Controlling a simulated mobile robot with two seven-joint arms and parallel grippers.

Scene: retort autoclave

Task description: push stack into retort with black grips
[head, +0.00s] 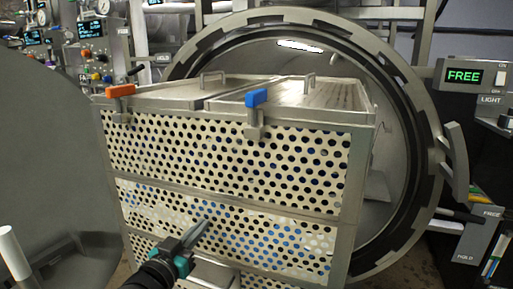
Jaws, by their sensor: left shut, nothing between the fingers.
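The stack (225,152) is a perforated metal basket pile in the head view's middle, with lidded tops and blue and white contents showing through the holes. It stands in front of the round retort opening (385,165), its far part overlapping the mouth; how far in it is, I cannot tell. An orange clip (121,91) and a blue clip (257,98) sit on its near top edge. My left gripper (197,234) is shut and empty at the stack's lower near face; I cannot tell if it touches. No black grips are clearly visible. My right gripper is out of view.
A large grey round door (50,165) fills the left side. A green FREE display (463,77) and a FREE/HOLD lever panel (470,240) stand at the right. Gauges and valves (92,50) line the back left. The retort's locking rim surrounds the opening.

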